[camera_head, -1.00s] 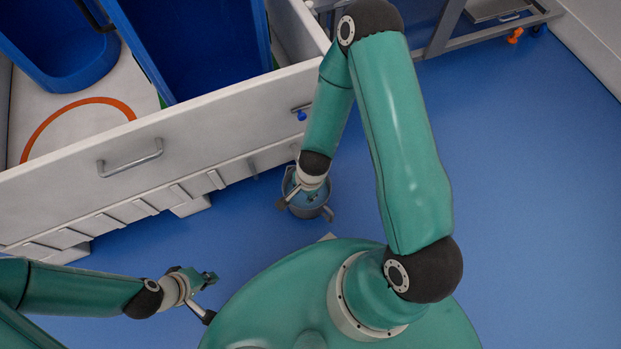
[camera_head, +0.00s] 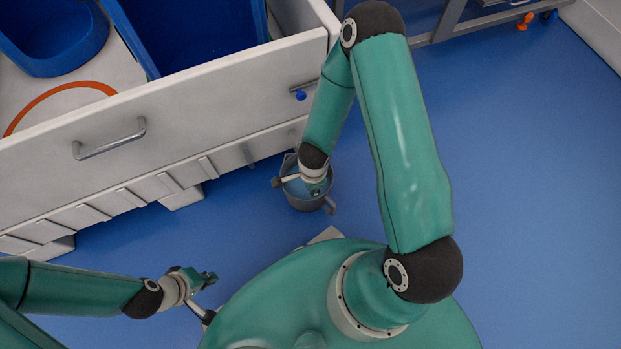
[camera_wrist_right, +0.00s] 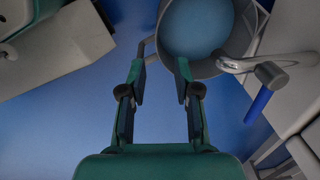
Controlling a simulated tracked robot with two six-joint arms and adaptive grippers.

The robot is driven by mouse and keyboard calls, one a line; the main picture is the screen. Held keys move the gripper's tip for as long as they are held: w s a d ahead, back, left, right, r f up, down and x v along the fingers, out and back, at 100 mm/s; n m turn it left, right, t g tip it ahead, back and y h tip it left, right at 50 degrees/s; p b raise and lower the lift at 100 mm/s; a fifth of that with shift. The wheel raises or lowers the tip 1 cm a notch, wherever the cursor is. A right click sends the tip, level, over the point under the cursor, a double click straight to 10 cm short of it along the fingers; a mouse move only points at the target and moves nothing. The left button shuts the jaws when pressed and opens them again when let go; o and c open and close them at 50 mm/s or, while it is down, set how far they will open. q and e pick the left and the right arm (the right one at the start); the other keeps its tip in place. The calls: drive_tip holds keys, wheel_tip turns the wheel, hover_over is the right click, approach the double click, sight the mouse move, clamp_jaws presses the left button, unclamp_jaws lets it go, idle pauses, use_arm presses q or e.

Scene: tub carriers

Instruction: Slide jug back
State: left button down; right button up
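The grey metal jug (camera_head: 301,202) holds bluish liquid and stands upright close to the front of the white carrier. In the right wrist view its rim and wall (camera_wrist_right: 238,40) fill the top right, and a grey handle (camera_wrist_right: 148,43) sticks out left. My right gripper is open (camera_wrist_right: 161,66). One fingertip is over the jug's near left side, the other left of it, with the handle just beyond. I cannot tell whether they touch. In the head view my right wrist hides part of the jug. My left gripper (camera_head: 211,296) is open and empty, away from the jug.
The white carrier (camera_head: 215,95) with blue tubs (camera_head: 190,30) stands at upper left and has a bar handle (camera_head: 108,140). A metal tap (camera_wrist_right: 250,65) with a blue lever (camera_wrist_right: 257,106) projects by the jug's rim. A metal trolley (camera_head: 460,25) is behind. The blue floor at right is clear.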

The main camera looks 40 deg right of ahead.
drive_tip(key=f+b, duration=0.2)
drive_tip(key=f, duration=0.3)
drive_tip(key=f+b, duration=0.2)
drive_tip(key=f, duration=0.3)
drive_tip(key=w+f+b, duration=0.1)
drive_tip(key=f+b, duration=0.1)
drive_tip(key=f, duration=0.4)
drive_tip(key=shift+d+b, duration=0.15)
drive_tip(key=shift+b, duration=0.15)
clamp_jaws()
